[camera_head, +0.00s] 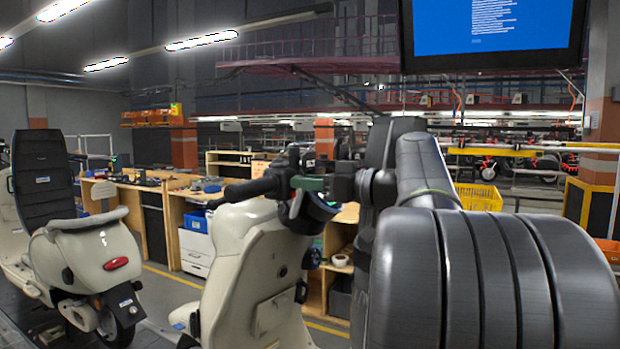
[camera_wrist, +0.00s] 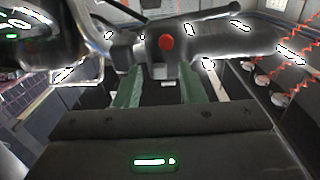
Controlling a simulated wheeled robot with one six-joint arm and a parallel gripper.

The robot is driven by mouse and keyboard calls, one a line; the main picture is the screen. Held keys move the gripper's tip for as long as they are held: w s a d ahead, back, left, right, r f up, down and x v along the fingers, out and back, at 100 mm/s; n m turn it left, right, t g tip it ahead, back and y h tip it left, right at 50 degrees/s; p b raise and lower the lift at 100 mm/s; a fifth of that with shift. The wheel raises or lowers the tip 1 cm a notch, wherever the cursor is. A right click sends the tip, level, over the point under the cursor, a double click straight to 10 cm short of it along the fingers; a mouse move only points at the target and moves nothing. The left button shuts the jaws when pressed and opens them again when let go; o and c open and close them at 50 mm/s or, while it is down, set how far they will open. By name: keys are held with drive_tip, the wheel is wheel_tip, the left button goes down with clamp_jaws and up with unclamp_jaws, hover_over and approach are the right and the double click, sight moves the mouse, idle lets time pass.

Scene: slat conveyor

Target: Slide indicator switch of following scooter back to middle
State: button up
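A cream scooter (camera_head: 245,270) stands in the middle of the head view, with its black handlebar grip (camera_head: 252,190) pointing left. My gripper (camera_head: 308,183) is at this handlebar, with a green finger showing beside the switch housing. In the wrist view, the two green fingers of my gripper (camera_wrist: 161,80) are spread apart below the dark switch housing (camera_wrist: 150,50). A red button (camera_wrist: 166,42) sits on the housing. The indicator switch cannot be made out, and I cannot tell whether the fingers touch the housing.
Wooden workbenches (camera_head: 165,190) stand behind. A yellow crate (camera_head: 480,197) and a blue-screened monitor (camera_head: 490,25) are at the right. In the wrist view, a dark brake lever (camera_wrist: 205,22) lies near the housing.

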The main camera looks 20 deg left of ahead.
drive_tip(key=shift+a, duration=0.1)
drive_tip(key=shift+c, duration=0.5)
clamp_jaws()
drive_tip(key=shift+s+f+b, duration=0.15)
drive_tip(key=shift+f+b, duration=0.05)
drive_tip(key=shift+b, duration=0.5)
drive_tip(key=shift+s+a+r+b, duration=0.15)
drive_tip(key=shift+s+b, duration=0.2)
drive_tip(key=shift+b, duration=0.25)
drive_tip(key=shift+o, duration=0.5)
unclamp_jaws()
drive_tip(key=s+d+b, duration=0.2)
drive_tip(key=d+b, duration=0.1)
drive_tip(key=d, duration=1)
drive_tip(key=shift+s+d, duration=0.15)
drive_tip(key=shift+d, duration=0.25)
